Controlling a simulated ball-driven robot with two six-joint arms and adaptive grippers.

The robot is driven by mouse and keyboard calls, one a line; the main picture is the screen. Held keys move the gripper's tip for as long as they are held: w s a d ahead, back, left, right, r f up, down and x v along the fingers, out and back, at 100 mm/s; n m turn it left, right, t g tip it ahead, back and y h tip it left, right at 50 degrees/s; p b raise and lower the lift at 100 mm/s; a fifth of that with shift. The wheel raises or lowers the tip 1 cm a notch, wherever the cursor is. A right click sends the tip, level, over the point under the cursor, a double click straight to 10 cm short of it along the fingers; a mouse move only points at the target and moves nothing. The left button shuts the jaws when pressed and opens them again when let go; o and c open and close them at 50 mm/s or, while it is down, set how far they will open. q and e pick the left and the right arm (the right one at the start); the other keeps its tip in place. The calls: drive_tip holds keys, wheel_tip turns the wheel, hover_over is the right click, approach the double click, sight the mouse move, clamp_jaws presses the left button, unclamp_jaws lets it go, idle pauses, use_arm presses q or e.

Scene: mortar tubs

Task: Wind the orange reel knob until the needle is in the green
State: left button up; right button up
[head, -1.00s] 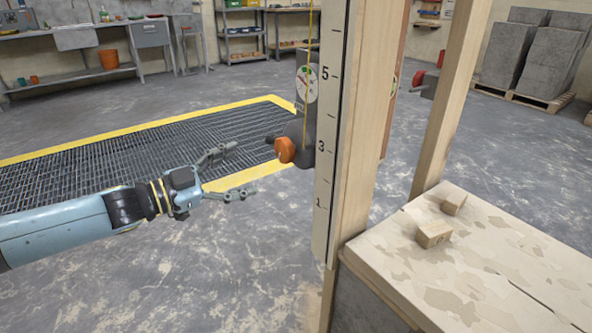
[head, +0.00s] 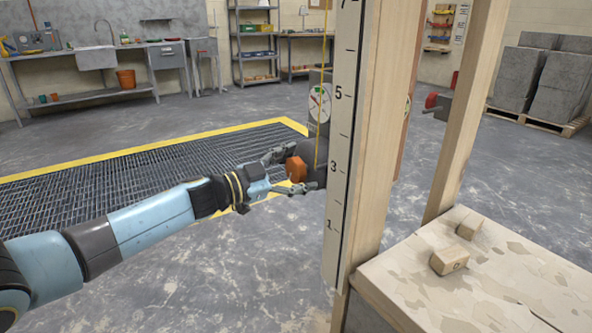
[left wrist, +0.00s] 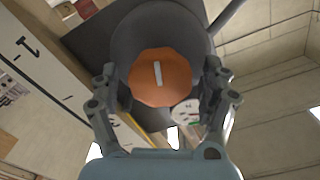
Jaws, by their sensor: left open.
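The orange reel knob (head: 296,169) sits on the front of a dark grey reel (head: 315,158) beside the wooden post. In the left wrist view the knob (left wrist: 160,77) faces me with a pale bar mark across its middle. My left gripper (head: 297,171) is open, with one finger on either side of the knob; I cannot tell whether they touch it. The round dial (head: 319,103) is above the knob, with a green patch; its needle is too small to read surely. The dial also shows partly behind a finger in the left wrist view (left wrist: 184,113).
A numbered scale board (head: 342,150) on the wooden post (head: 382,150) stands just right of the reel. A table (head: 475,275) with two wooden blocks is at the lower right. A yellow-edged floor grate (head: 120,170) lies at the left.

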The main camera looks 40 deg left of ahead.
use_arm(q)
drive_tip(key=c, duration=1.2)
drive_tip(key=shift+o, duration=0.2)
use_arm(e)
drive_tip(key=shift+w+d, duration=0.1)
drive_tip(key=shift+w, duration=0.2)
use_arm(q)
drive_tip(key=shift+m, duration=0.3)
drive_tip(key=shift+m, duration=0.5)
drive_tip(key=m, duration=0.4)
drive_tip(key=shift+s+d+f, duration=0.1)
drive_tip(key=shift+f, duration=0.05)
drive_tip(key=m+b, duration=0.2)
drive_tip(key=m, duration=0.4)
drive_tip(key=shift+f, duration=0.1)
use_arm(e)
drive_tip(key=shift+s+f, duration=0.2)
drive_tip(key=shift+f, duration=0.3)
drive_tip(key=shift+s+f, duration=0.15)
drive_tip(key=shift+f, duration=0.35)
